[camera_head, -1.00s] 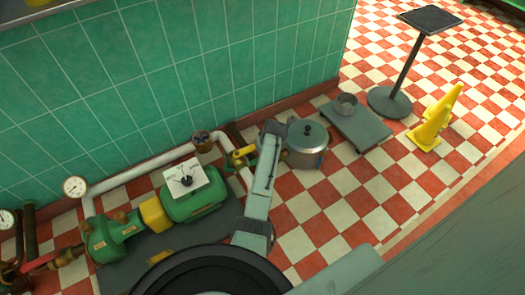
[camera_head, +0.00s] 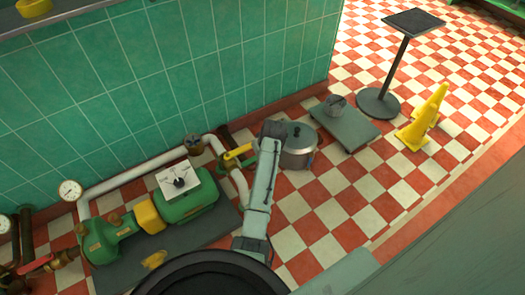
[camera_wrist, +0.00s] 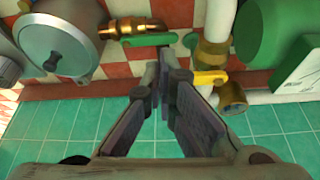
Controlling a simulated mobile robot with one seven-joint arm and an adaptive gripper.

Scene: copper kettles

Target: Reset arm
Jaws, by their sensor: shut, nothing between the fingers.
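My gripper (camera_wrist: 165,85) shows in the wrist view with its two dark fingers close together, shut and empty. It points toward the pipes at the wall, with green tiles below the fingers in the picture. In the head view my arm reaches up over the checkered floor beside the green pump (camera_head: 190,205); its far end is near the lidded metal pot (camera_head: 298,150), and the fingers cannot be made out there. The pot also shows at the upper left of the wrist view (camera_wrist: 60,35). I cannot tell whether the arm touches anything.
White pipes with a yellow-handled valve (camera_head: 238,152) run along the wall. A gauge (camera_head: 70,190) stands at left. A grey platform (camera_head: 345,128) bears a small metal vessel (camera_head: 335,104). A yellow cone (camera_head: 424,118) and a black-topped stand (camera_head: 413,22) are at right.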

